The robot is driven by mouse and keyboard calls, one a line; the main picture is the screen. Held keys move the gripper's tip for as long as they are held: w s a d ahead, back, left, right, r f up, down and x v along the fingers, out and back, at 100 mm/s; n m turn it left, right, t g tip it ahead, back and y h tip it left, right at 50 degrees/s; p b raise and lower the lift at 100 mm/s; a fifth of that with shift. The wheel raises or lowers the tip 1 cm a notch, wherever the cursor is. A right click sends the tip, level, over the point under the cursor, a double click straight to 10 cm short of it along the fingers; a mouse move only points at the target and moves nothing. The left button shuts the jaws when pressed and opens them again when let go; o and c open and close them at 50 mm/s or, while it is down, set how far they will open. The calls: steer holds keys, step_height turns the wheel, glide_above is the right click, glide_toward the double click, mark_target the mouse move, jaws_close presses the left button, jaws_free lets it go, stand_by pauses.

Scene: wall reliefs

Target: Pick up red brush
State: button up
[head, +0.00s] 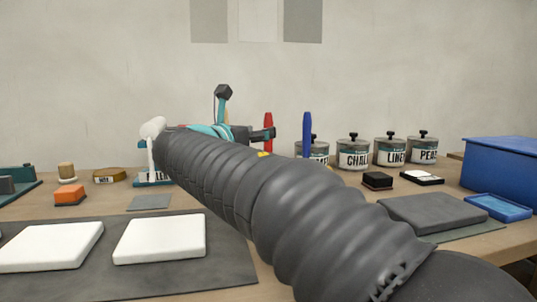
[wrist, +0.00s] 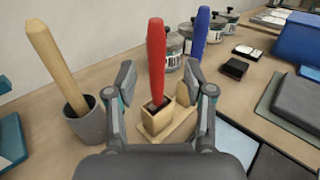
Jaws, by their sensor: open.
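The red brush (wrist: 156,60) stands upright in a small wooden holder (wrist: 158,122) in the wrist view, its red handle pointing up. My gripper (wrist: 160,88) is open, with one finger on each side of the red handle and a visible gap on both sides. In the head view the red brush (head: 268,129) shows just behind my gripper (head: 246,125), partly hidden by it. A blue-handled brush (wrist: 200,32) stands upright close behind and to the right of the red one. It also shows in the head view (head: 307,130).
A grey cup with a wooden-handled tool (wrist: 55,65) stands left of my gripper. Labelled jars (head: 354,153) line the back right. A blue box (head: 500,167) and grey slab (head: 420,212) lie right. White slabs (head: 160,238) lie on a dark mat at front left.

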steer(key=shift+x, duration=2.9)
steer(key=shift+a+f, duration=0.1)
steer(key=shift+a, duration=0.1)
jaws_close()
